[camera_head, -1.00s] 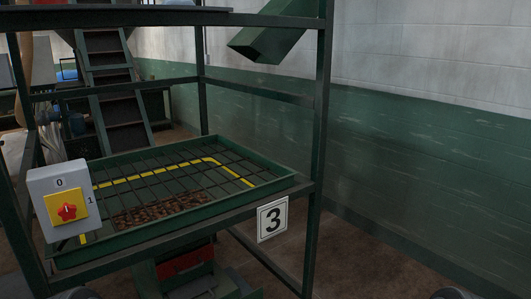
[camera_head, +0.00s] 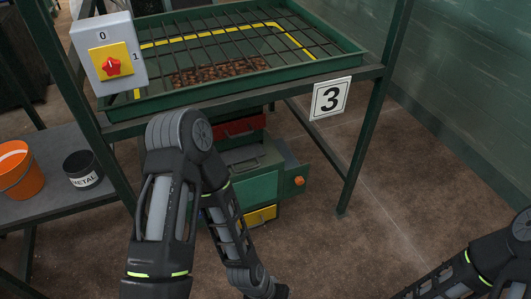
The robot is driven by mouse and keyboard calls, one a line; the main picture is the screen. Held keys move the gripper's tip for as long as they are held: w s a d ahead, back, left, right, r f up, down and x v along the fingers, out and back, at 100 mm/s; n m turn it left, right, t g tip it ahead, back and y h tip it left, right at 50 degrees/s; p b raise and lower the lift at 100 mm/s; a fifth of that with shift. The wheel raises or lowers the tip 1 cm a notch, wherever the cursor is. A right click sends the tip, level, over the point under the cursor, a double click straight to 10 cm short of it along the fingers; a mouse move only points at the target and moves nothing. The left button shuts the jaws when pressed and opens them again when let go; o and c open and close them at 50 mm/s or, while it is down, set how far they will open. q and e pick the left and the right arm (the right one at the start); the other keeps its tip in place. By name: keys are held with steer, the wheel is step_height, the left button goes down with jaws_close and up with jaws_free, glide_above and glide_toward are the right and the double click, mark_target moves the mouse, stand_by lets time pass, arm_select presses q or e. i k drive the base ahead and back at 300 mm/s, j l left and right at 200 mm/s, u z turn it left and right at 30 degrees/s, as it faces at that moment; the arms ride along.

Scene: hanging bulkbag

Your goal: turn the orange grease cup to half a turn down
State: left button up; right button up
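The small orange grease cup (camera_head: 299,181) sits on the right end of the green machine box (camera_head: 265,185) under the table-like frame. It is small in the picture, and I cannot tell how far it is turned. My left arm rises in front of the machine, bends at the elbow and runs down to the bottom edge. Its gripper is out of the picture, so I cannot see its fingers. My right arm shows at the bottom right corner, and its gripper is out of the picture too. Nothing touches the orange cup.
A green grate tray (camera_head: 215,100) with brown lumps lies above the machine. An orange bucket (camera_head: 20,172) and a METAL tin (camera_head: 83,169) stand left. Floor at right is clear.

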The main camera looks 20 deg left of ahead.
mark_target(300, 180)
steer(key=i+l+z, duration=0.4)
steer(key=i+z, duration=0.45)
steer(key=i, duration=0.2)
steer(key=i+z, duration=0.4)
steer(key=i, duration=0.15)
steer(key=i+l+u, duration=0.2)
steer(key=i, duration=0.25)
steer(key=i+u, duration=0.2)
steer(key=i, duration=0.25)
steer(key=i+u, duration=0.2)
steer(key=u, duration=0.3)
steer(key=i+l+u, duration=0.15)
steer(key=u, duration=0.3)
steer(key=i+l+u, duration=0.15)
steer(key=u, duration=0.35)
steer(key=i+l+u, duration=0.1)
steer(key=l+u, duration=0.15)
steer(key=u, duration=0.25)
steer(key=i+l+u, duration=0.15)
steer(key=u, duration=0.3)
steer(key=i+l+u, duration=0.2)
steer(key=u, duration=0.3)
steer(key=i+l+u, duration=0.2)
steer(key=u, duration=0.25)
steer(key=l+u, duration=0.45)
steer(key=i+l+u, duration=0.1)
steer(key=l+u, duration=0.15)
steer(key=u, duration=0.25)
